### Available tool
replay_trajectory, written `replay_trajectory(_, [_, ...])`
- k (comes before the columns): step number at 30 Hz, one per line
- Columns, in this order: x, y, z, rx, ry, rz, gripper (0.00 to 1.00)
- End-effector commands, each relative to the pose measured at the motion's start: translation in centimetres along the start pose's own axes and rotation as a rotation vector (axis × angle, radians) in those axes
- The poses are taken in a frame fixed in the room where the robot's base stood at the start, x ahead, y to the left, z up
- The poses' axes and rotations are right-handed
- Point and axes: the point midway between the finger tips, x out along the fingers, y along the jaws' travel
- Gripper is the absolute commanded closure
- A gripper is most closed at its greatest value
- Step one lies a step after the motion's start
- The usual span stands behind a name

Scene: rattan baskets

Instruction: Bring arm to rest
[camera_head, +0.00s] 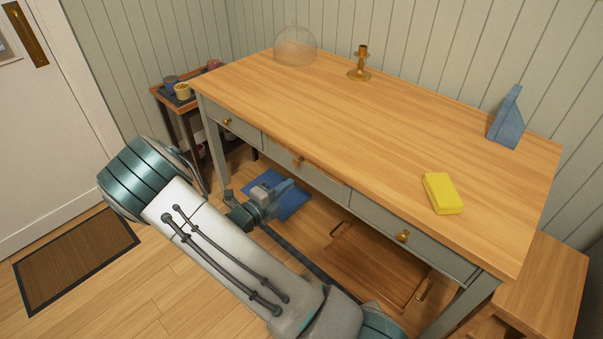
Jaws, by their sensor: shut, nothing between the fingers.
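My arm crosses the lower left of the head view, bent at a teal joint, with its white link in front. My gripper (284,188) shows beyond the arm, low beside the front of the table (390,110). It is shut and empty, with its tips small in the picture. A blue flat thing (292,205) lies on the floor behind and below it. The gripper is apart from the things on the tabletop.
A wooden tray (375,262) lies underneath. A small shelf (187,101) stands left, a stool (543,283) right. A doormat (77,258) lies left.

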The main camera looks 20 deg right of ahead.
Motion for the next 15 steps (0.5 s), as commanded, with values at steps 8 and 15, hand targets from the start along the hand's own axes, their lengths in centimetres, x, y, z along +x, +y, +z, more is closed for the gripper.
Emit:
replay_trajectory(8, [-4.3,0.1,-0.1,0.0,0.005,0.001,1.0])
replay_trajectory(15, [-5.2,0.1,-0.1,-0.001,0.007,0.0,1.0])
